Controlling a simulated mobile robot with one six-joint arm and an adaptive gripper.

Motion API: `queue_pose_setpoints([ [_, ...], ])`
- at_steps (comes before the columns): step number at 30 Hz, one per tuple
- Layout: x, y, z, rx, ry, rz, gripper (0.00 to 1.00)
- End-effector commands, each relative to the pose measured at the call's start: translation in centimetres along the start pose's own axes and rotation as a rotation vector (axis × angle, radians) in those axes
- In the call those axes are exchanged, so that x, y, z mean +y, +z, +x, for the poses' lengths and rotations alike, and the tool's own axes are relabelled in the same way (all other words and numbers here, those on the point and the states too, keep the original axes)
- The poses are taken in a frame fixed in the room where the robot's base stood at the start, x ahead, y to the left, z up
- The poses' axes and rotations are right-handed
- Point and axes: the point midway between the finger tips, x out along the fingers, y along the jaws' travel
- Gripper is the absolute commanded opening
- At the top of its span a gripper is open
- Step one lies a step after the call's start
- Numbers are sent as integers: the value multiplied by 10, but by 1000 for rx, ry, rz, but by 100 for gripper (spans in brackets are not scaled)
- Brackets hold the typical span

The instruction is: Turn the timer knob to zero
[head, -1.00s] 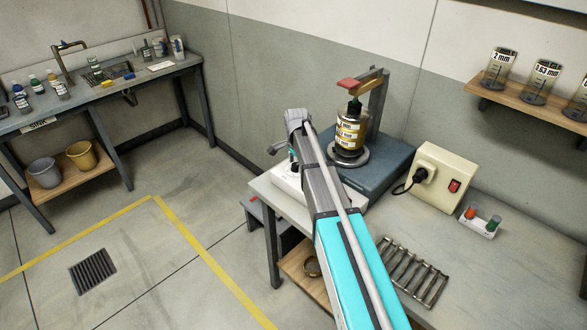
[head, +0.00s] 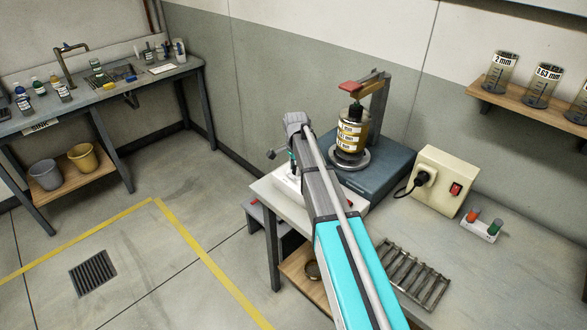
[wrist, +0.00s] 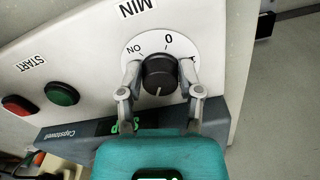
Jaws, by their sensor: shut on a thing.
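The black timer knob (wrist: 159,70) sits on a round white dial plate (wrist: 134,61) in the wrist view. The plate carries a "0" above the knob and an "ON" mark to its upper left. A mark at the right is partly hidden by a finger. A short light line on the knob faces down in the picture, away from the "0". My gripper (wrist: 160,75) has one finger on each side of the knob and is shut on it. In the head view my arm hides the knob.
A green button (wrist: 62,93) and a red button (wrist: 17,105) lie left of the knob. In the head view, the sieve stack (head: 351,136) stands on the blue base (head: 383,175) beside my arm. A beige switch box (head: 438,178) and a metal rack (head: 413,274) are to the right.

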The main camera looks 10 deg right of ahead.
Motion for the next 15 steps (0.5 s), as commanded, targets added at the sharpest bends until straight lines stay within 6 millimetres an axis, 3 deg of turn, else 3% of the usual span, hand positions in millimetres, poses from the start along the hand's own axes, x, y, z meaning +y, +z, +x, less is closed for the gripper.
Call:
queue_pose_setpoints([
  [15,2,-11,0,12,1,-46,0],
])
